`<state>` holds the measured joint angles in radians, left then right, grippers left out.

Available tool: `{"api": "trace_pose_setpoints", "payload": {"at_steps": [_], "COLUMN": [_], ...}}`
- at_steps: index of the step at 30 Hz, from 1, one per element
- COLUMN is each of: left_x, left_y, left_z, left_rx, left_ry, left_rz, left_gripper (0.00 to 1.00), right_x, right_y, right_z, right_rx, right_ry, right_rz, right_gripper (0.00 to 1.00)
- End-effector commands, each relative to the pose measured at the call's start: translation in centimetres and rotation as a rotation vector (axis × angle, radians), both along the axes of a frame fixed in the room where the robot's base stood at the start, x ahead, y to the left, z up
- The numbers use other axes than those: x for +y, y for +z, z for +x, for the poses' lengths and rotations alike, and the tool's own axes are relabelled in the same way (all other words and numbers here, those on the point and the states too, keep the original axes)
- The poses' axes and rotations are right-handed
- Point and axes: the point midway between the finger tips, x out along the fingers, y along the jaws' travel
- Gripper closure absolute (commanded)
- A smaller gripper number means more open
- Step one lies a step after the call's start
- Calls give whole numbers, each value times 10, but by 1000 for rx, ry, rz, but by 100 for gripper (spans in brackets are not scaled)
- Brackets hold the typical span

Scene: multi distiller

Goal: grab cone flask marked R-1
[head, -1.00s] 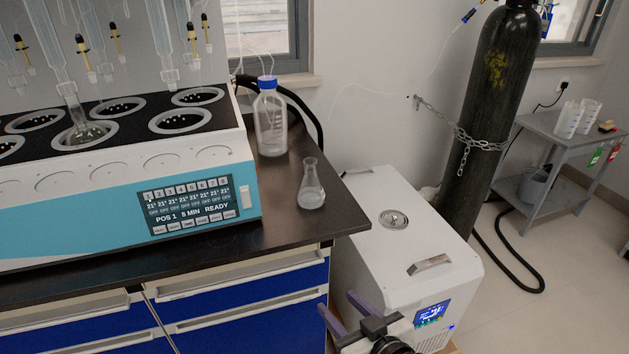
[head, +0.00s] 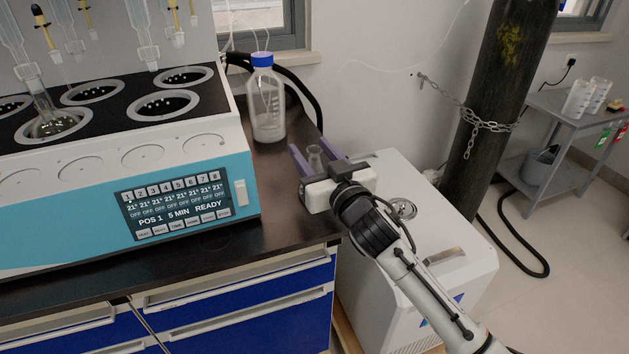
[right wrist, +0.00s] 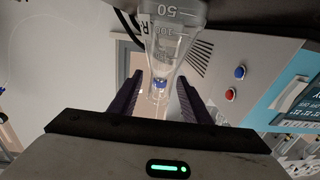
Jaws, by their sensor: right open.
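The clear cone flask (head: 314,158) stands on the dark bench's right end. In the head view my right gripper (head: 316,152) covers its lower part. The flask's neck shows between the two purple fingers. In the right wrist view the flask (right wrist: 172,22) appears upside down, with a "50" scale and part of an "R" label readable; the full mark is not readable. There, my right gripper (right wrist: 160,77) is open, with one finger on each side of the flask's neck and a gap visible on both sides. My left gripper is out of view.
The blue-capped bottle (head: 267,103) stands behind the flask. The multi distiller (head: 170,195), with a teal front, fills the bench to the left. A white box unit (head: 455,235) stands beside the bench, and a chained gas cylinder (head: 497,100) is behind it.

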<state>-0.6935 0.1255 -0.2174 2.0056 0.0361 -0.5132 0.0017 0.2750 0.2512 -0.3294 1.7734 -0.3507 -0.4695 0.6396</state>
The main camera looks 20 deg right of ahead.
Motion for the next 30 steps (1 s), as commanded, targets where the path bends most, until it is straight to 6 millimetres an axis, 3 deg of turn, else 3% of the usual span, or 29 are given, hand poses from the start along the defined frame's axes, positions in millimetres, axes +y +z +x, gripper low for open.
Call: {"api": "trace_pose_setpoints", "payload": {"at_steps": [6,13,21,30], "left_x": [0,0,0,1], "left_y": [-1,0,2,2], "left_z": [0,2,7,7], "left_rx": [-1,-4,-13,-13], "left_ry": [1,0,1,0], "left_rz": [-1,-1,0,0], "left_gripper": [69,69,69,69], "right_x": [2,3,3,3], "right_y": [0,-1,-1,0], "right_z": [25,26,26,26], "right_rx": [0,1,1,-1], "right_ry": [1,1,1,2], "right_rz": [0,0,-1,-1], "right_gripper": [56,56,100,100]}}
